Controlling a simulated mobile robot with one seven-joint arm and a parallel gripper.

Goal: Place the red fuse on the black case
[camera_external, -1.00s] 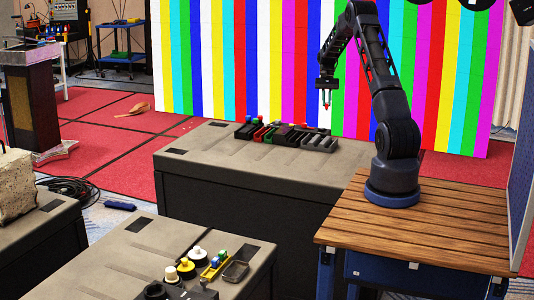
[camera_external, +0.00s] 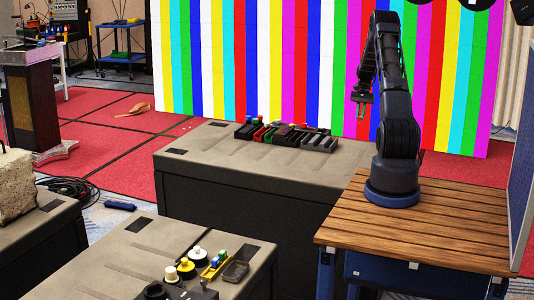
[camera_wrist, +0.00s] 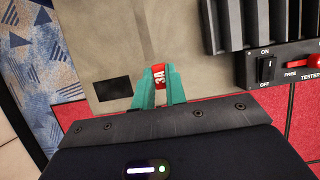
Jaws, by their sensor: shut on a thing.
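The red fuse (camera_wrist: 158,73) shows a white "3A" mark in the wrist view. It sits between the two teal fingertips of my gripper (camera_wrist: 159,88), which is shut on it. In the external view my gripper (camera_external: 361,113) hangs in the air in front of the striped wall; the fuse is too small to make out there.
A black panel with an on/off switch (camera_wrist: 267,66) lies at the wrist view's right. The far dark bench (camera_external: 200,160) carries a row of dark trays and coloured parts. Yellow and white round pieces (camera_external: 186,268) stand on the near bench. The wooden table (camera_external: 430,235) under my base is clear.

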